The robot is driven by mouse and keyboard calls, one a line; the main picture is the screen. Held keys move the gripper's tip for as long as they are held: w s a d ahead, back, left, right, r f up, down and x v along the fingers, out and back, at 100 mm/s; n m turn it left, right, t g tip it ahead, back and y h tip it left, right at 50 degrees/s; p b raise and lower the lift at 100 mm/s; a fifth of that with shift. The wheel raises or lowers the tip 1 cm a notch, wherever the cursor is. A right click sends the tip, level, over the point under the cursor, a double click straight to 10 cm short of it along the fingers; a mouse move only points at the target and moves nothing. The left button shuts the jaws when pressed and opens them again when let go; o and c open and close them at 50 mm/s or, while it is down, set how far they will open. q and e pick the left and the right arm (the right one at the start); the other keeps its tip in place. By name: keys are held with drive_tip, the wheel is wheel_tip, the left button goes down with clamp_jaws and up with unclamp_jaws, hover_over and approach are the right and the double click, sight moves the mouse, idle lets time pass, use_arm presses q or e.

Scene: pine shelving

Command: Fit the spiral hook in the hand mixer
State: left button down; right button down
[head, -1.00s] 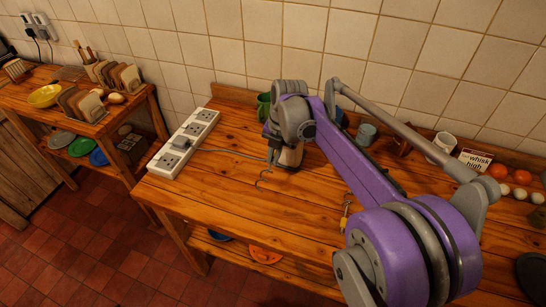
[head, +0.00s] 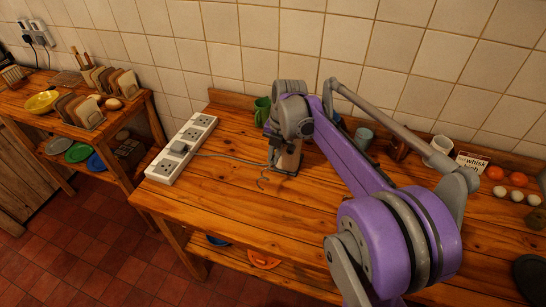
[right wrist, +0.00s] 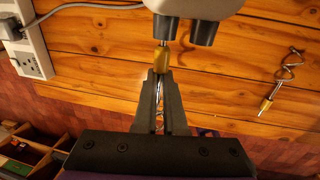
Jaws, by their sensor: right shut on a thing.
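The hand mixer shows at the top of the right wrist view as a pale body (right wrist: 218,8) with two dark sockets underneath. My right gripper (right wrist: 160,76) is shut on a metal hook with a yellow collar (right wrist: 161,60). The hook's thin shank points up at the left socket and meets its mouth; how deep it sits, I cannot tell. My fingers hide most of its wire. In the head view, a curled wire end (head: 263,181) shows beside my right gripper (head: 286,166). A second hook (right wrist: 290,68), with twisted wire and a yellow collar, lies on the worktop.
A white power strip (head: 182,150) lies at the worktop's left end, with a cable running toward the mixer. A green mug (head: 262,110), a grey cup (head: 364,137), a "whisk high" card (head: 472,162) and eggs stand along the back. The front left worktop is clear.

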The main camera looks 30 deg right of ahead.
drive_tip(key=shift+w+d, duration=0.1)
drive_tip(key=c, duration=0.9)
unclamp_jaws()
drive_tip(key=r, duration=0.3)
drive_tip(key=s+r, duration=0.1)
drive_tip(key=r, duration=0.3)
drive_tip(key=d+r, duration=0.1)
drive_tip(key=r, duration=0.2)
drive_tip(key=shift+s+r+p, duration=0.2)
drive_tip(key=shift+r+p, duration=0.1)
drive_tip(key=shift+r, duration=0.05)
